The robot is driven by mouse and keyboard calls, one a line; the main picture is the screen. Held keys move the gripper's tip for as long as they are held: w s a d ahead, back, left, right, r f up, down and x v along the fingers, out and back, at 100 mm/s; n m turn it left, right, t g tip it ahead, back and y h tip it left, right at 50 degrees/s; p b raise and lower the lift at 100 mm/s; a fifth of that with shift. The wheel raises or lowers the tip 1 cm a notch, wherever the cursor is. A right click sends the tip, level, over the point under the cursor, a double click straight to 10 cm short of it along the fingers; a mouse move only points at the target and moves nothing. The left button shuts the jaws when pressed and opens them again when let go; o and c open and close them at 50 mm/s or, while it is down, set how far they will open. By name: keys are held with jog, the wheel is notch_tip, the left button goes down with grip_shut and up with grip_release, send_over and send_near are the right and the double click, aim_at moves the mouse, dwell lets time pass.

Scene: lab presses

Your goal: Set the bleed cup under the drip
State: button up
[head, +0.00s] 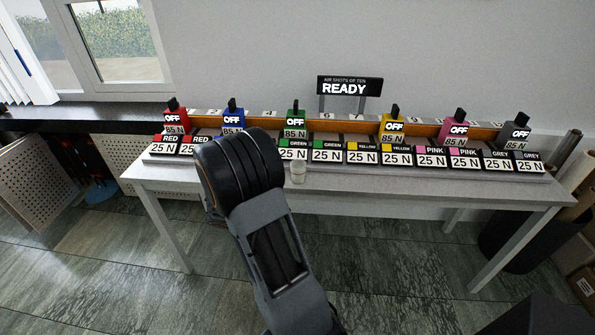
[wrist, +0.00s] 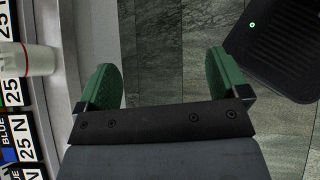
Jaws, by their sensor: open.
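A small pale, translucent cup (head: 298,172) stands upright near the front edge of the white table (head: 400,182), in front of the green 25 N blocks. It also shows at the left edge of the wrist view (wrist: 38,59), partly cut off. My gripper (wrist: 164,80) has two green fingers, spread wide with only floor and the table's edge beneath them. The cup is outside the fingers, off to their left in that view. In the head view my arm hides the fingers. I cannot make out a drip in either view.
A row of OFF 85 N presses in red (head: 173,120), blue (head: 233,120), green (head: 295,122), yellow (head: 392,126), pink (head: 458,129) and grey (head: 515,134) stands behind several 25 N blocks. A READY sign (head: 349,87) stands behind. My arm covers part of the blue area.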

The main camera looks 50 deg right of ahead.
jog(key=w+d+f+n+h, duration=0.1)
jog(key=w+d+n+h, duration=0.35)
jog(key=d, duration=0.25)
jog(key=n+t+h, duration=0.5)
jog(key=n+t, duration=0.1)
jog(key=n, duration=0.1)
send_near(293, 169)
jog(key=shift+g, duration=0.4)
jog(key=d, duration=0.3)
jog(key=d+p, duration=0.1)
jog(key=d, duration=0.2)
jog(key=shift+w+d+f, duration=0.1)
jog(key=shift+w+f, duration=0.05)
jog(key=shift+d+p, duration=0.5)
jog(key=shift+d, duration=2.85)
jog(key=c, duration=1.1)
